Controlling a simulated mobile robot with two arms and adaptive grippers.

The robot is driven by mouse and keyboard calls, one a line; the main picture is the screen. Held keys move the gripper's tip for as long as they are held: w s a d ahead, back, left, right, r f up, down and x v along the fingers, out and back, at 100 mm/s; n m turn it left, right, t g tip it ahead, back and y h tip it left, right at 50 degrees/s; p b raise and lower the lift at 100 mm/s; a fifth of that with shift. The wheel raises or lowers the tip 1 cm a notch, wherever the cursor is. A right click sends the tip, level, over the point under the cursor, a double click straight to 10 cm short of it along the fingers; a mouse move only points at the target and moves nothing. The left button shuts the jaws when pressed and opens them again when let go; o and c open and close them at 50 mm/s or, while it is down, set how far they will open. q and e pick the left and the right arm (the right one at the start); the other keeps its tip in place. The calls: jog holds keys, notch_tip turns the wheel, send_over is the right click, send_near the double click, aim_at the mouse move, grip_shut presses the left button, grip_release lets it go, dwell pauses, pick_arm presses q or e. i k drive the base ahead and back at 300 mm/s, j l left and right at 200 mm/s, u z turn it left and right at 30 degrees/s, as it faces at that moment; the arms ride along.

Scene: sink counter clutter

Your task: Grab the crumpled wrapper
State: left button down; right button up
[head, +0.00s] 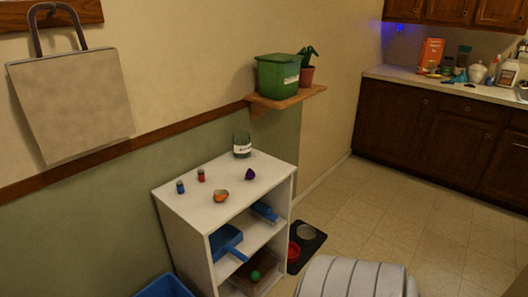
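I cannot pick out the crumpled wrapper for certain. Far right, the pale counter (400,74) over dark wooden cabinets bears clutter, too small to tell apart fully: an orange box (431,52), a teal item (461,76), a white pot-like item (477,73) and a white bottle (508,73). Small yellowish and dark items lie near its front edge. Part of a sink (522,91) shows at the right edge. Nearer, a small orange and pale object (221,196) and a small dark purple object (250,174) lie on a white shelf unit. Neither gripper is in view.
The white shelf unit (190,208) also bears a jar (242,145) and two small cylinders. A wall shelf (288,101) holds a green bin and a plant. A dark mat with bowls lies beside the unit. A ribbed grey shape fills the bottom edge. Tiled floor (385,215) before the cabinets is clear.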

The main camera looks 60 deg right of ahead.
aim_at(250, 174)
jog(key=z, duration=1.9)
